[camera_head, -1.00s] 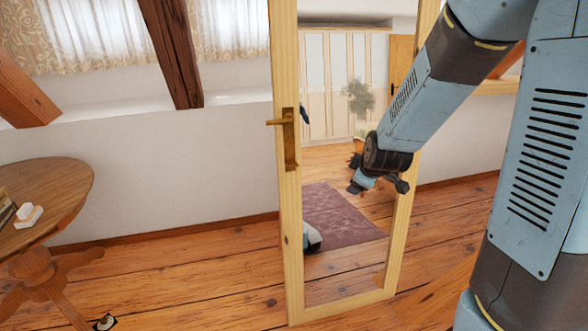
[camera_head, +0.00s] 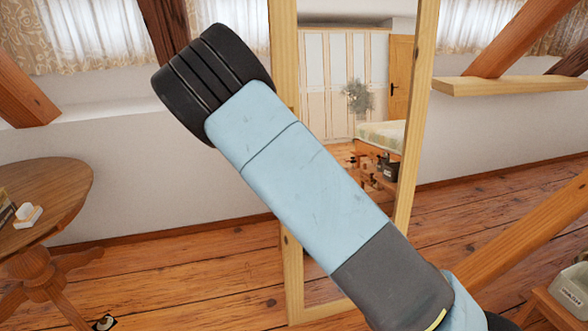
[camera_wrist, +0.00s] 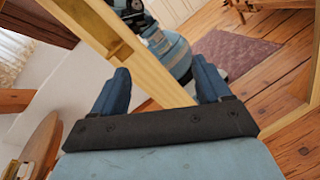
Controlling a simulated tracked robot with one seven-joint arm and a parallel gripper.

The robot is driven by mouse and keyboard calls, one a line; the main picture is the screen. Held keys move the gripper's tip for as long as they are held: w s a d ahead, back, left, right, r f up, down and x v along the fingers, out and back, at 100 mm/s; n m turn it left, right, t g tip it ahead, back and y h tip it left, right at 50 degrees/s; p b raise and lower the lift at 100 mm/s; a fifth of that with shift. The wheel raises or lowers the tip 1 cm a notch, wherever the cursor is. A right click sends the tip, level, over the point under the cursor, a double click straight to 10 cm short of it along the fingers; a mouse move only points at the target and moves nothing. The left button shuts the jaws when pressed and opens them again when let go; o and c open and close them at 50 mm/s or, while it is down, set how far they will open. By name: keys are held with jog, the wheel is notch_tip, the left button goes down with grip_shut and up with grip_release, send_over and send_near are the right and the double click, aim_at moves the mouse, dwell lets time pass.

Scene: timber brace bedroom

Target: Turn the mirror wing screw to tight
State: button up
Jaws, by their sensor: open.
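The mirror stands upright in a pale wood frame (camera_head: 285,55), partly covered by my arm in the head view. The brass wing screw and its plate on the left upright are hidden behind my arm there. In the wrist view the frame (camera_wrist: 152,78) runs diagonally between the two blue fingers of my gripper (camera_wrist: 162,72). My gripper is open, with nothing visibly held. A small yellowish-brown piece (camera_wrist: 121,49) on the frame lies beyond the left finger; I cannot tell if it is the wing screw.
A round wooden table (camera_head: 50,190) with small items stands at the left. A sloping timber brace (camera_head: 530,235) and a wooden ledge (camera_head: 510,86) are at the right. Wooden floor (camera_head: 180,285) is open in front of the mirror. The glass reflects a room and my body.

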jog(key=s+a+n+t+y, duration=0.1)
jog(key=a+n+t+y, duration=0.1)
jog(key=a+n+y, duration=0.4)
jog(key=w+a+n+h, duration=0.1)
jog(key=w+a+h, duration=0.1)
jog(key=w, duration=1.1)
jog(key=shift+a+r, duration=0.4)
jog(key=shift+a, duration=0.1)
jog(key=shift+c, duration=0.2)
